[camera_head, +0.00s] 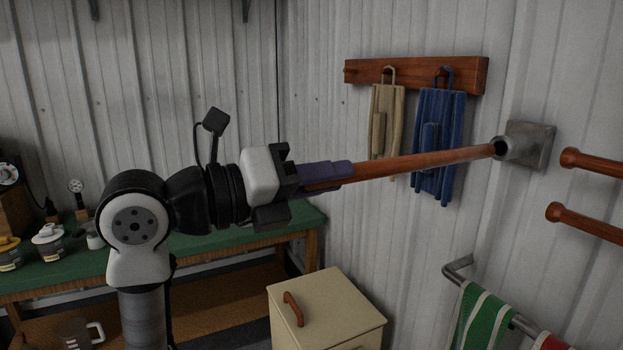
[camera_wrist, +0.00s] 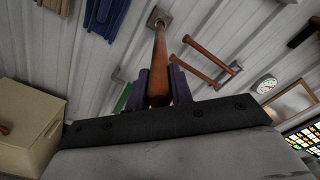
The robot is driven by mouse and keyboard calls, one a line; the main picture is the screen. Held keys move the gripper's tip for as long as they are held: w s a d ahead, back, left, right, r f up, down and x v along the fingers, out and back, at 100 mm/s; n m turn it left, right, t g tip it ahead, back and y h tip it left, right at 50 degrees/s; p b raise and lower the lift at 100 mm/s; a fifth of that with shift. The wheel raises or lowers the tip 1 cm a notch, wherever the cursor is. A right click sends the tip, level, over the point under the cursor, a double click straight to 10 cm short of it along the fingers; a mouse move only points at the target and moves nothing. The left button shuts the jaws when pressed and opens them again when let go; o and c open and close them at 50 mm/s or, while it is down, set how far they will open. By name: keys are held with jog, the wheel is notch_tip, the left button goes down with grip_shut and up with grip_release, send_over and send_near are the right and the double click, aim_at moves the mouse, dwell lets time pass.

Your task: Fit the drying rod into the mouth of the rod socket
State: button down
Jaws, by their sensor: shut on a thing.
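The drying rod (camera_head: 425,160) is a long brown wooden rod, held nearly level and rising slightly to the right. My gripper (camera_head: 335,172) is shut on its left end, with purple finger pads around it. The rod socket (camera_head: 527,148) is a grey metal square plate with a short round collar on the right wall. The rod's far tip is at the socket's dark mouth; I cannot tell whether it is inside or just in front. In the wrist view the rod (camera_wrist: 159,65) runs from my gripper (camera_wrist: 160,88) up to the socket (camera_wrist: 159,17), whose mouth it partly hides.
A wooden peg rail (camera_head: 420,74) with beige and blue hanging items is behind the rod. Two wooden pegs (camera_head: 590,163) stick out right of the socket. Below are a towel bar (camera_head: 488,300), a cream cabinet (camera_head: 330,305) and a green-topped bench (camera_head: 215,243).

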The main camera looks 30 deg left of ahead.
aim_at(386, 169)
jog(key=shift+w+d, duration=0.35)
jog(key=shift+w, duration=0.1)
jog(key=shift+x, duration=4.2)
dwell(1.3)
jog(key=c, duration=1.1)
grip_release()
jog(key=shift+c, duration=0.2)
jog(key=shift+s, duration=0.1)
jog(key=shift+b+v, duration=0.45)
jog(key=shift+v, duration=2.5)
